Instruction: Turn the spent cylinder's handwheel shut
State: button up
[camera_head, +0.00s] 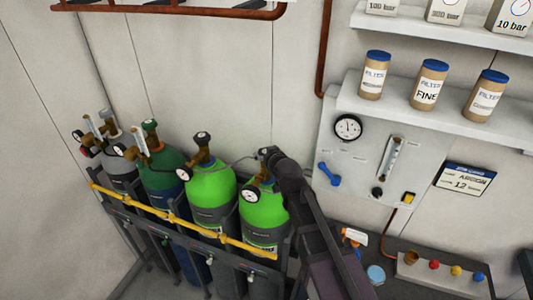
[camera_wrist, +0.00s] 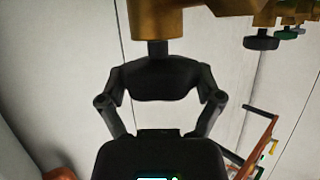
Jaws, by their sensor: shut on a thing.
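My gripper (camera_head: 271,153) is at the valve on top of the rightmost bright green cylinder (camera_head: 262,215). In the wrist view my gripper (camera_wrist: 160,88) has its two fingers on either side of a black handwheel (camera_wrist: 161,76), shut on it. The handwheel sits on a short dark stem joined to a brass valve body (camera_wrist: 185,18). In the head view my gripper hides this handwheel. A round gauge (camera_head: 250,194) is on that cylinder's valve. The frames do not show which cylinder is marked spent.
Another bright green cylinder (camera_head: 212,190), a dark green one (camera_head: 162,176) and a grey one (camera_head: 117,168) stand to the left behind a yellow rail (camera_head: 170,217). A wall panel with a gauge (camera_head: 348,128) and shelves (camera_head: 430,117) are at the right.

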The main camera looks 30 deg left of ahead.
jog(key=shift+s+f+m+t+h, duration=0.1)
jog(key=shift+m+t+h, duration=0.9)
jog(key=shift+m+h, duration=0.35)
jog(key=o, duration=0.9)
jog(key=shift+r, duration=0.2)
